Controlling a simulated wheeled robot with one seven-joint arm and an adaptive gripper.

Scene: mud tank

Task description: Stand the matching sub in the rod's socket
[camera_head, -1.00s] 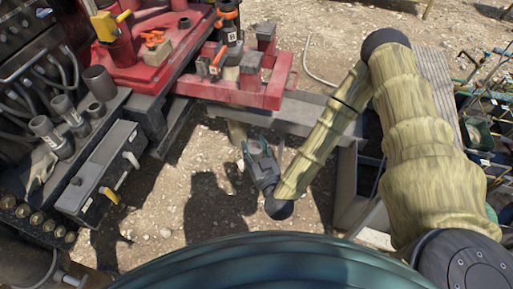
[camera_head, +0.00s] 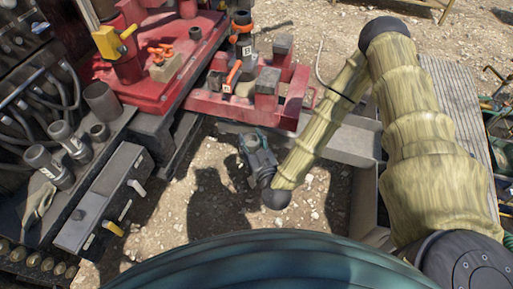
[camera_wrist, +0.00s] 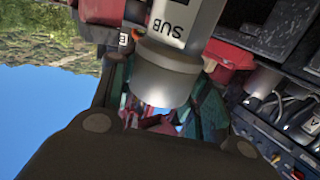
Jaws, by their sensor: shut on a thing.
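My gripper (camera_head: 258,150) hangs over the gravel in the head view, in front of the red frame. In the wrist view its green fingers (camera_wrist: 165,105) are shut on a grey metal sub (camera_wrist: 170,62), whose white label reads SUB; the label's other end is cut off. The sub can hardly be told apart from the gripper in the head view. A dark rod with an orange band and a label that seems to read B (camera_head: 243,38) stands at the red frame's back. Whether its socket is open cannot be seen. The gripper is apart from it, nearer to me.
Other grey subs (camera_head: 68,138) stand on the left bench, beside a glove and plain cylinders. The red frame (camera_head: 230,108) carries blocks and an orange-handled tool (camera_head: 232,75). A grey beam (camera_head: 340,143) runs under my arm. Open gravel lies below the gripper.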

